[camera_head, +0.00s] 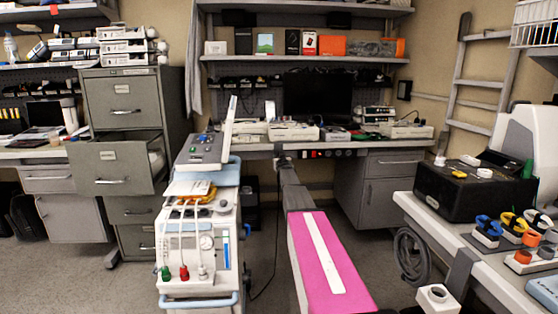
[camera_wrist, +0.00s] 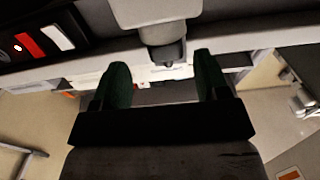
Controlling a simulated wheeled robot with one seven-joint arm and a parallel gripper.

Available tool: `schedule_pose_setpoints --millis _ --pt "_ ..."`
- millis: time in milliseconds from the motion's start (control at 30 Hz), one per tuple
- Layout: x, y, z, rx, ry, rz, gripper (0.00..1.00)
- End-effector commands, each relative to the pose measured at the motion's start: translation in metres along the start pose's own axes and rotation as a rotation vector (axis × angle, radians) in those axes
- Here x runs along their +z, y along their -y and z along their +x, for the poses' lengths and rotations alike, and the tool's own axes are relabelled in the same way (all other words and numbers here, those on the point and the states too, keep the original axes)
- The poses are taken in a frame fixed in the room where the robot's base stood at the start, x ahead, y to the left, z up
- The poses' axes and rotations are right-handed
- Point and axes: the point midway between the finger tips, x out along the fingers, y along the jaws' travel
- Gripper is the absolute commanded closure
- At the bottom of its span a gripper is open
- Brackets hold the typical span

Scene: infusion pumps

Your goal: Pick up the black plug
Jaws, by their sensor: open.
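The plug (camera_wrist: 168,50) looks dark grey in the wrist view. It is at the top centre, below a lighter grey block, and sits between the lines of my two fingers. My gripper (camera_wrist: 163,78) is open, with one dark green finger to each side and a clear gap between them. The fingers do not appear to touch the plug. In the head view my gripper (camera_head: 281,160) is at the front edge of the back desk, left of the power strip (camera_head: 330,153). There my arm hides the plug, and I cannot make it out.
In the wrist view, a black panel (camera_wrist: 15,25) with red and white switches lies at the upper left. A thin dark cord (camera_head: 277,225) hangs beside my arm to the floor. A medical cart (camera_head: 200,262) stands close on the left, and a desk (camera_head: 510,285) on the right.

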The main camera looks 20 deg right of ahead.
Motion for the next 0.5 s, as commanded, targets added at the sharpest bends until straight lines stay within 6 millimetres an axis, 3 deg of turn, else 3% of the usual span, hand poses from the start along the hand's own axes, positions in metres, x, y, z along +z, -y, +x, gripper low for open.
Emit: schedule_pose_setpoints --millis 300,500 --pt "0.000 0.007 0.044 0.000 0.001 0.000 0.32" --pt "0.000 0.006 0.047 0.000 0.001 0.000 0.32"
